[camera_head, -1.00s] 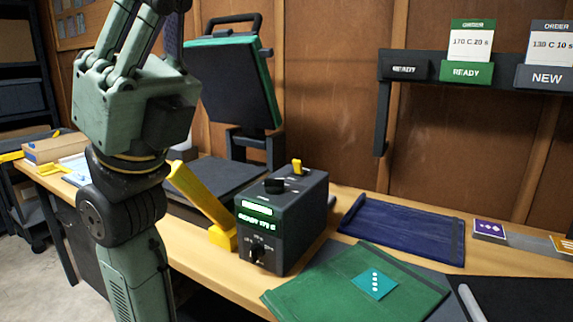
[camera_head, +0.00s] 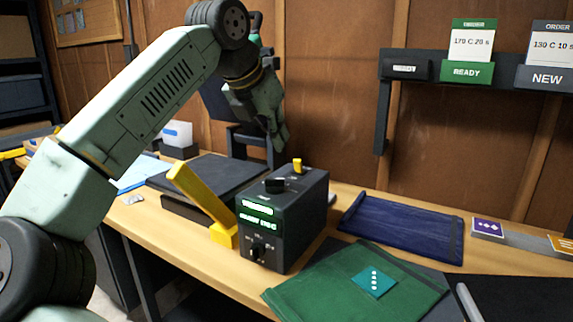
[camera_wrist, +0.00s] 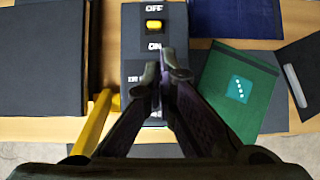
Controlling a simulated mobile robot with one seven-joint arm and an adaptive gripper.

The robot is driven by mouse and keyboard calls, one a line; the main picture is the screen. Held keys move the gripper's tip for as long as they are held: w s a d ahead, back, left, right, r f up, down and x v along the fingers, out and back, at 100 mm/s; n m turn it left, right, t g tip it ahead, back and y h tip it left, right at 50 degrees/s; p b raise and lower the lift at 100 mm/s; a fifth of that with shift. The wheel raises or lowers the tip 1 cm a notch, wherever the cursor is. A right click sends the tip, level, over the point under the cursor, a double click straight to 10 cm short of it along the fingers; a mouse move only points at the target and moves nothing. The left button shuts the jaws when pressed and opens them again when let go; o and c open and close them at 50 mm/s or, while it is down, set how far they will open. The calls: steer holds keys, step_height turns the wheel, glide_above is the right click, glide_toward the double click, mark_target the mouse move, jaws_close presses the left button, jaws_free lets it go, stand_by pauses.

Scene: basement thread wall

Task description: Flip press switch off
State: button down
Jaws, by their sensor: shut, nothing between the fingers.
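The press control box (camera_head: 285,222) is dark grey and stands on the bench, with a lit green display on its front. On its top is the small yellow press switch (camera_head: 297,165). In the wrist view the yellow switch (camera_wrist: 154,25) sits between an OFF label at the top and an ON label below; its tilt is hard to tell. My gripper (camera_head: 279,145) is shut and empty, pointing down just above and behind the box. In the wrist view my gripper (camera_wrist: 163,66) lies below the ON label, apart from the switch, covering part of the box top.
A yellow lever (camera_head: 198,195) leans left of the box by the dark press (camera_head: 218,176). Right are a blue cloth (camera_head: 402,228) and a green cloth (camera_head: 330,283). An order rail (camera_head: 455,70) is on the wall.

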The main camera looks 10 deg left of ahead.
mark_target(298, 167)
steer(key=shift+s+a+f+y, duration=0.1)
steer(key=shift+a+y, duration=0.2)
steer(key=shift+a, duration=0.25)
steer(key=shift+d, duration=0.1)
steer(key=x, duration=1)
steer(key=shift+d+p, duration=0.1)
steer(key=shift+p, duration=0.25)
